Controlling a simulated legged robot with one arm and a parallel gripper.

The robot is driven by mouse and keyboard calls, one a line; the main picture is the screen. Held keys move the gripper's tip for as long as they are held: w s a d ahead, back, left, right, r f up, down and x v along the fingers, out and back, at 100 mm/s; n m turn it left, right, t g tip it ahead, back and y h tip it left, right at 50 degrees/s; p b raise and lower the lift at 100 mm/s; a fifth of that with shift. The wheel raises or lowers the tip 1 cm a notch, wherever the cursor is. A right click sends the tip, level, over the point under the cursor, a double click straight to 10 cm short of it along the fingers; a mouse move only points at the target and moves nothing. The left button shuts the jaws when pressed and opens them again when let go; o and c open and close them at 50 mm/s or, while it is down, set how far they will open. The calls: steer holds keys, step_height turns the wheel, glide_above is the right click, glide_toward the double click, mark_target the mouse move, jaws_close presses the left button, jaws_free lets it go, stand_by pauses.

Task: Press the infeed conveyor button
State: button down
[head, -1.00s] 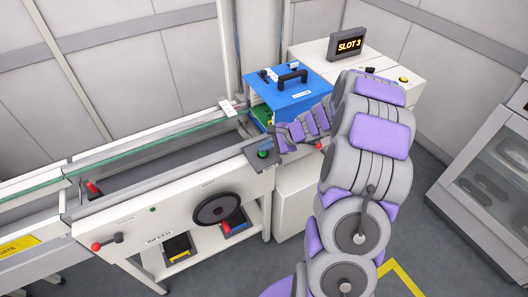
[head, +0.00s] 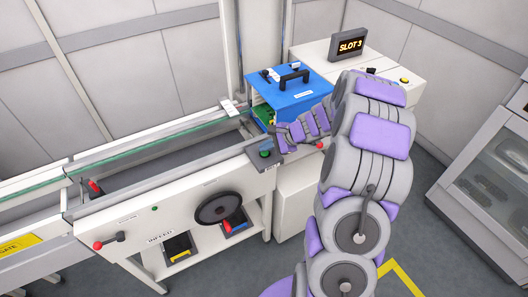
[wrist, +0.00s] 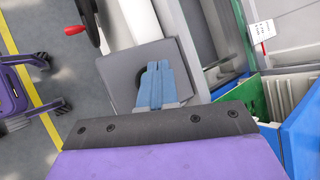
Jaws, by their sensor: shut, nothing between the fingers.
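The infeed conveyor button (head: 265,153) is a green button on a dark grey plate (head: 259,164) at the right end of the white infeed conveyor. In the wrist view the grey plate (wrist: 128,60) lies beneath my gripper (wrist: 158,66). Its blue-grey fingers are shut with nothing between them. They cover most of a dark round part (wrist: 140,76) on the plate, and no green shows there. In the head view my arm reaches in from the right, with its end beside the plate. I cannot tell whether the fingertips touch the button.
A blue box (head: 291,92) with a black handle stands just behind the plate. A black handwheel (head: 218,208) and red-knobbed levers are on the conveyor front. A white cabinet with a "SLOT 3" display (head: 350,46) stands at the back right.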

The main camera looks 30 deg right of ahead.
mark_target(266, 153)
steer(key=shift+f, duration=0.3)
steer(key=shift+d, duration=0.2)
steer(key=shift+r+p, duration=0.4)
steer(key=shift+p, duration=0.15)
step_height(266, 153, up, 6)
steer(key=p, duration=0.4)
steer(key=shift+p, duration=0.4)
steer(key=shift+a, duration=0.2)
